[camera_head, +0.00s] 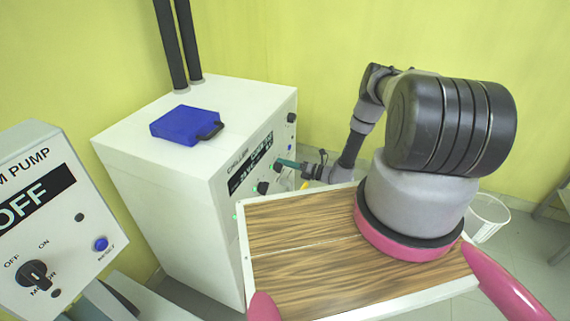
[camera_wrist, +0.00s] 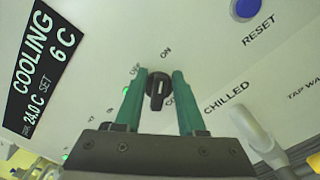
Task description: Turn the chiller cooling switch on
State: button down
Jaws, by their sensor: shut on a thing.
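The white chiller (camera_head: 160,180) has its control panel facing right in the head view. My gripper (camera_head: 283,163) reaches this panel, its green fingers against a dark knob. In the wrist view my gripper (camera_wrist: 157,92) has its two fingers on either side of the black cooling switch knob (camera_wrist: 158,92) and is shut on it. The knob's pale mark points up the picture, roughly toward the ON label; a partly hidden OFF label lies to its left. The display (camera_wrist: 38,70) reads COOLING, 6 C and 24.0 C. A green light shows beside the fingers.
A blue reset button (camera_wrist: 246,9) and a grey hose fitting (camera_wrist: 255,135) are near the knob. A blue case (camera_head: 186,125) lies on the chiller top. A pump box (camera_head: 45,225) reading OFF stands left. My wooden-topped base is close to the chiller.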

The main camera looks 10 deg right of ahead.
jog(key=shift+s+f+m, duration=0.2)
jog(key=shift+f+m, duration=0.15)
jog(key=shift+m, duration=0.35)
jog(key=shift+s+a, duration=0.1)
jog(key=shift+s, duration=0.05)
jog(key=c, duration=0.8)
grip_release()
jog(key=shift+f, duration=0.1)
jog(key=shift+w+r, duration=0.2)
jog(key=v, duration=1.1)
jog(key=shift+w, duration=0.1)
